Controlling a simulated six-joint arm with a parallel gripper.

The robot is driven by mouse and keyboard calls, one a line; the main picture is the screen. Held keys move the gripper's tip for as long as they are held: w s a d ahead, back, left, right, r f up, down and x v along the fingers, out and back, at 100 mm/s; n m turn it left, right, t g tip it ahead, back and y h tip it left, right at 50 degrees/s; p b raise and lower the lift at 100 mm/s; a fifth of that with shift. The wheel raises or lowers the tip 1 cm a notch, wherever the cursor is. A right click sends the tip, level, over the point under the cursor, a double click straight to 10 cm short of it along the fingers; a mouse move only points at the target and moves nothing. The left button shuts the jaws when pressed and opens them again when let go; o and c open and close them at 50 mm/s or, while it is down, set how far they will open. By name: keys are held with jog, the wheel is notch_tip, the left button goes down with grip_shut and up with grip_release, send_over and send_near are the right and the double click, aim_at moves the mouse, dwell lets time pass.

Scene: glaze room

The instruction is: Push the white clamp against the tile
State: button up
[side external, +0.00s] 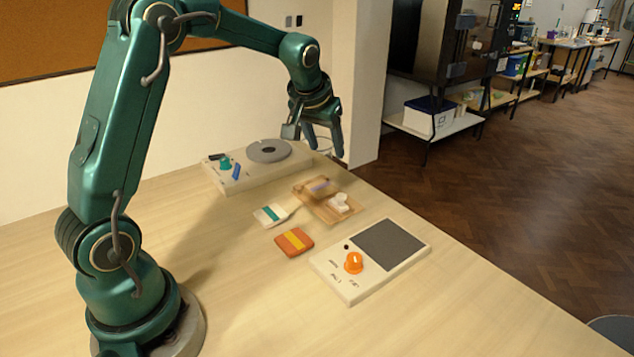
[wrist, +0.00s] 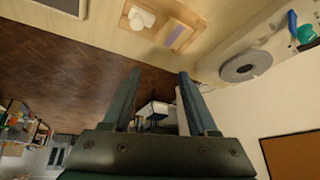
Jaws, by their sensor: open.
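The white clamp (side external: 340,203) sits at the front right part of a wooden fixture (side external: 328,215) on the table. It also shows at the top of the wrist view (wrist: 139,18). The tile seems to be the pale purple piece (side external: 319,186) in the raised wooden part of the fixture, also seen in the wrist view (wrist: 175,34). A gap shows between clamp and tile. My gripper (side external: 325,146) is open and empty, above the table and behind the fixture. Its two fingers (wrist: 159,74) touch neither clamp nor tile.
A box with a grey disc (side external: 269,151), teal knob and blue lever stands behind left of the fixture. A white and green block (side external: 271,214) and an orange and yellow block (side external: 294,242) lie left of it. An orange-dial box (side external: 353,263) is in front. The near table is clear.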

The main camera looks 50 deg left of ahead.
jog(key=h, duration=0.1)
send_near(340, 195)
jog(key=shift+g, duration=0.4)
jog(key=shift+w+x, duration=0.2)
jog(key=shift+x, duration=1.75)
jog(key=shift+w+x, duration=0.2)
jog(key=shift+x, duration=1.8)
jog(key=shift+r, duration=0.15)
grip_shut()
